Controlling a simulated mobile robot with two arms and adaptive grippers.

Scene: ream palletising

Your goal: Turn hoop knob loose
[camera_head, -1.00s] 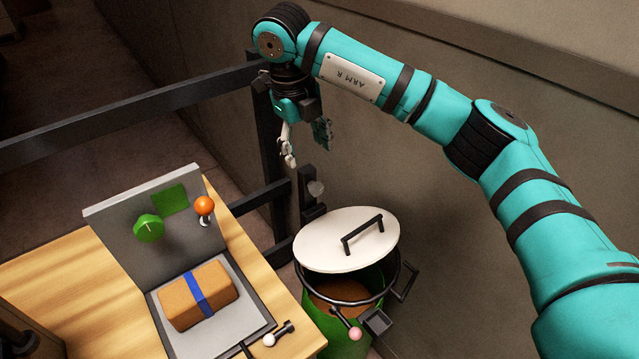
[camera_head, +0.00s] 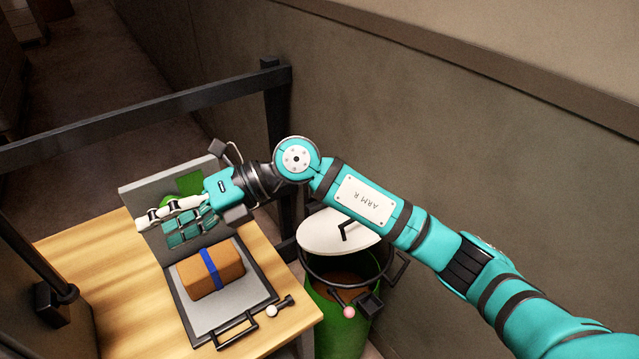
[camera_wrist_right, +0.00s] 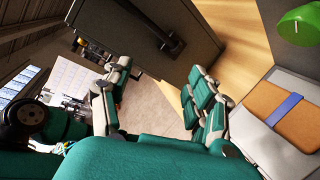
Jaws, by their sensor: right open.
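A black hoop (camera_head: 318,279) rings the top of a green bin (camera_head: 338,335) at the lower middle of the head view. A pink ball-shaped knob (camera_head: 348,312) sits at its front, beside a small dark block. My right gripper (camera_head: 165,228) is open and empty, pointing left in front of the grey upright panel on the bench, well left of the hoop. It partly covers the green round knob on that panel, which shows clearly in the right wrist view (camera_wrist_right: 301,26). The open fingers also show in the wrist view (camera_wrist_right: 160,98). My left gripper is out of view.
A brown ream with a blue band (camera_head: 210,270) lies on a grey plate on the wooden bench (camera_head: 105,262). A white lid (camera_head: 335,230) leans over the bin, partly behind my right arm. A dark rail (camera_head: 120,122) runs behind; a wall closes the right side.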

